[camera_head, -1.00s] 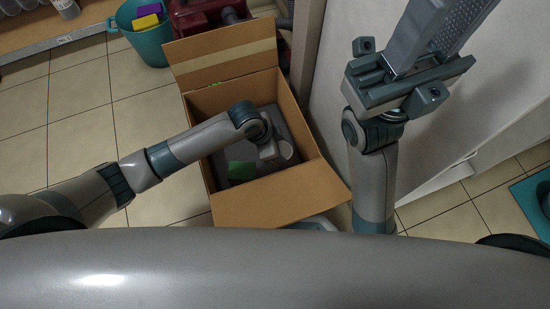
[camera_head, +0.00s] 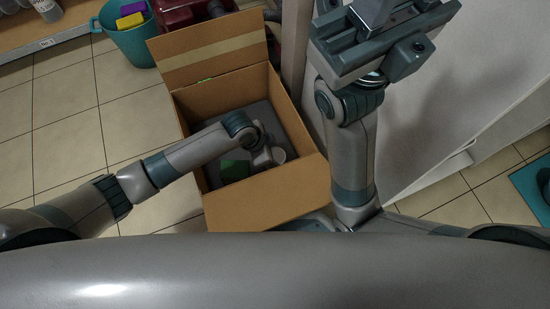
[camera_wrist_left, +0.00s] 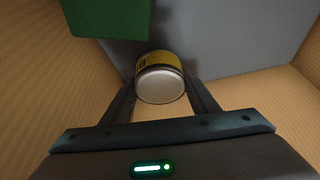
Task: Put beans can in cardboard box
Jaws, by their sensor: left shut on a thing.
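The cardboard box (camera_head: 268,203) stands open on the floor in the middle of the head view, its back flap raised. My left arm reaches into it from the left. My left gripper (camera_wrist_left: 160,84) is shut on the beans can (camera_wrist_left: 160,80), which has a yellow band and a pale end facing the wrist camera.
A green thing (camera_head: 235,170) and a flat grey surface (camera_head: 257,114) are inside the box. A teal bucket (camera_head: 132,43) with a sponge-like yellow thing stands behind left. A white panel (camera_head: 440,120) stands on the right. Tiled floor (camera_head: 70,130) is clear on the left.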

